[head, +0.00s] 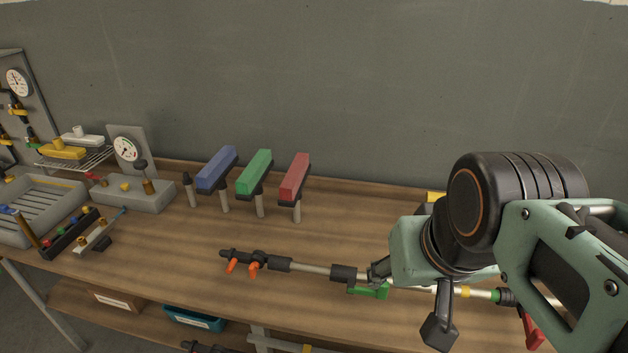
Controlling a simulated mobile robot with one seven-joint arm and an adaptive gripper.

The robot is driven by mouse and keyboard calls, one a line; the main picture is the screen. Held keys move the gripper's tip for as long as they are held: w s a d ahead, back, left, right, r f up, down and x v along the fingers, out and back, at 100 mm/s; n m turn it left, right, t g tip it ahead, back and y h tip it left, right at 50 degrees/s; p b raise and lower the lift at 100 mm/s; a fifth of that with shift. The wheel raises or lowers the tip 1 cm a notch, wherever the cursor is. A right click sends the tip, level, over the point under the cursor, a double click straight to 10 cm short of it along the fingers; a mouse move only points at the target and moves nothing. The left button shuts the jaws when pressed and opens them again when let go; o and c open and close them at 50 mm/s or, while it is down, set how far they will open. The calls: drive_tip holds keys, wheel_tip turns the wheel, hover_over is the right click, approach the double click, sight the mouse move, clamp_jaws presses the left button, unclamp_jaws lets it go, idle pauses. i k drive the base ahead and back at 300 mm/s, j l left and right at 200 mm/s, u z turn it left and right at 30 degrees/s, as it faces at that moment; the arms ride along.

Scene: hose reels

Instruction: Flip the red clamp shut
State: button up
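A red block (295,176) sits on a grey post at the back of the bench, right of a green block (255,174) and a blue block (217,167) on similar posts. I cannot tell whether one of these is the clamp. Another red part, a lever or handle (532,328), shows at the lower right beside a black fitting, partly hidden by my arm. My gripper (410,300) is over the bench's front right, its dark fingers apart with nothing seen between them. It is far from the red block and left of the red lever.
A pipe (310,269) with black fittings and orange levers (243,266) runs along the bench front, under my gripper. A green part (370,291) lies below it. A gauge block (130,190) and grey tray (40,205) stand left. The wooden bench (330,225) is clear mid-right.

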sight(535, 339)
drive_tip(key=k+z, duration=0.15)
drive_tip(key=z, duration=1.3)
drive_tip(key=i+l+z, duration=0.1)
drive_tip(key=i+l, duration=0.15)
drive_tip(key=l+u, duration=0.1)
drive_tip(key=l, duration=0.9)
drive_tip(key=j+z, duration=0.1)
drive_tip(key=j, duration=0.85)
